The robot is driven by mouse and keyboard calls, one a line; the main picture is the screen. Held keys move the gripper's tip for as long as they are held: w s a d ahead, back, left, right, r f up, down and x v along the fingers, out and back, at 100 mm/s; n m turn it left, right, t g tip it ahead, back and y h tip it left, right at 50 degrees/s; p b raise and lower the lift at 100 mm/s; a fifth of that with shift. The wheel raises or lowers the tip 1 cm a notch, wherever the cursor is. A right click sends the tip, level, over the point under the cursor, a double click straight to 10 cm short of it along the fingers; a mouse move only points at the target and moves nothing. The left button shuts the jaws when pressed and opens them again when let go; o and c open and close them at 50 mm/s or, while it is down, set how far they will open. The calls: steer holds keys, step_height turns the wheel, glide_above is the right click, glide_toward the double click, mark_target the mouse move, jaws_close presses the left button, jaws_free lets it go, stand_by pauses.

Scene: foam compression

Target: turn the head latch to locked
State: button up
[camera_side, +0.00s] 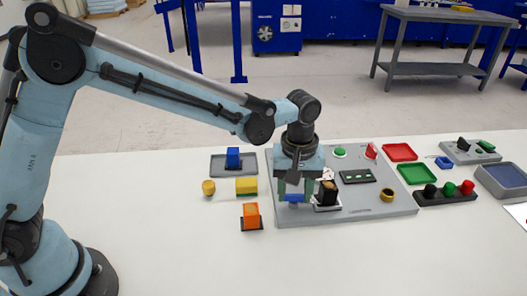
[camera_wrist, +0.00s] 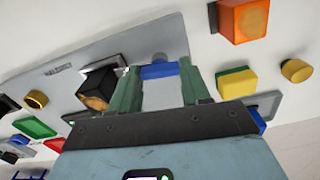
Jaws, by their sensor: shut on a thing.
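My gripper (camera_side: 294,194) points down over the left part of the grey panel (camera_side: 400,204). Its green fingers are shut on a blue piece (camera_side: 291,199), which looks like the latch handle. A black block with a tan face (camera_side: 326,194) stands close to the right of the fingers and also shows in the wrist view (camera_wrist: 98,88).
The panel also carries a green button (camera_side: 339,153), a red switch (camera_side: 371,151) and a yellow ring (camera_side: 387,195). Left of it are an orange block (camera_side: 251,215), a yellow block (camera_side: 246,186) and a yellow cylinder (camera_side: 208,187). The table's front is clear.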

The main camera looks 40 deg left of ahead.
mark_target(294, 195)
steer(key=shift+n, duration=0.6)
steer(key=o, duration=1.1)
steer(key=shift+c, duration=0.2)
steer(key=shift+r, duration=0.1)
step_height(294, 195, up, 12)
